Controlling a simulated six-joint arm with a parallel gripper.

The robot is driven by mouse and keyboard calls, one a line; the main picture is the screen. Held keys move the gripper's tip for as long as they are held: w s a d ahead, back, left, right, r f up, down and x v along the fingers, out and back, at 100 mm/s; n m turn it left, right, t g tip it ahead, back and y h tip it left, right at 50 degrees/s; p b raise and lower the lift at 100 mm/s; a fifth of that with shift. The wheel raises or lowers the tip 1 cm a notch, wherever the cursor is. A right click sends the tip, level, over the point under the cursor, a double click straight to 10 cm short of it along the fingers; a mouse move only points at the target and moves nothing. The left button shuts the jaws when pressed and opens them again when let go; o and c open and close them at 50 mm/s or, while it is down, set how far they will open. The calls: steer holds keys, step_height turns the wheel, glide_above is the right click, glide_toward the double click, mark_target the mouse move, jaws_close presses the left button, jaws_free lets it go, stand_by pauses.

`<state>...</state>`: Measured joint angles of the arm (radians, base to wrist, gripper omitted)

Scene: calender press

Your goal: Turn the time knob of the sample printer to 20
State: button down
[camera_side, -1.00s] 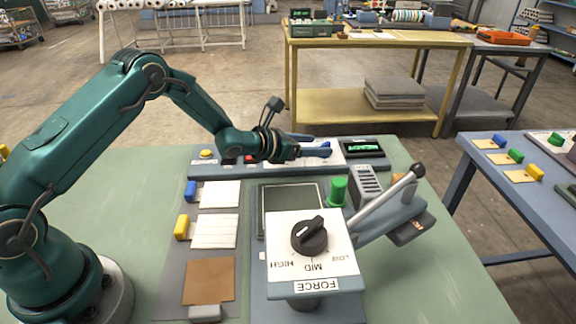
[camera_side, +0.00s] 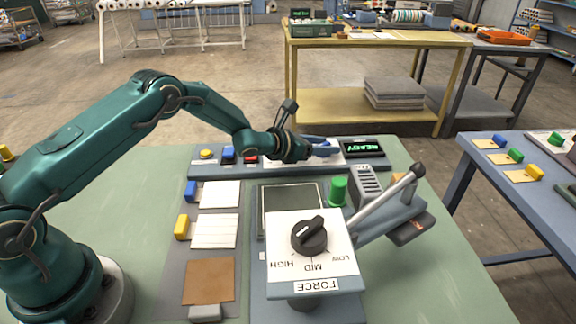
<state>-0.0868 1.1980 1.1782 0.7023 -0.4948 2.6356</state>
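The sample printer's rear panel (camera_side: 225,173) runs along the back of the green table, with yellow, blue and red buttons at its left and a display (camera_side: 363,147) reading READY at its right. My gripper (camera_side: 322,148) is over the panel's white section, left of the display. Its blue fingers point right; whether they are open or shut on anything is not clear. No time knob can be made out; my gripper covers part of that section. The black knob (camera_side: 309,237) in front belongs to the FORCE plate marked HIGH, MID and LOW, and my gripper is well away from it.
A lever (camera_side: 390,199) with a dark ball end rises at the right of the press. A green button (camera_side: 338,190) stands beside the grey slotted block (camera_side: 366,186). Sample cards (camera_side: 215,231) lie at left.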

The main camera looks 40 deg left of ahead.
mark_target(323, 144)
steer(key=shift+d+n+y, duration=0.25)
steer(key=shift+n+y, duration=0.05)
steer(key=shift+n, duration=0.1)
steer(key=shift+a+r+n+y, duration=0.15)
steer(key=shift+n+y, duration=0.15)
steer(key=shift+y, duration=0.2)
steer(key=c, duration=0.6)
jaws_free()
steer(key=shift+v, duration=2.5)
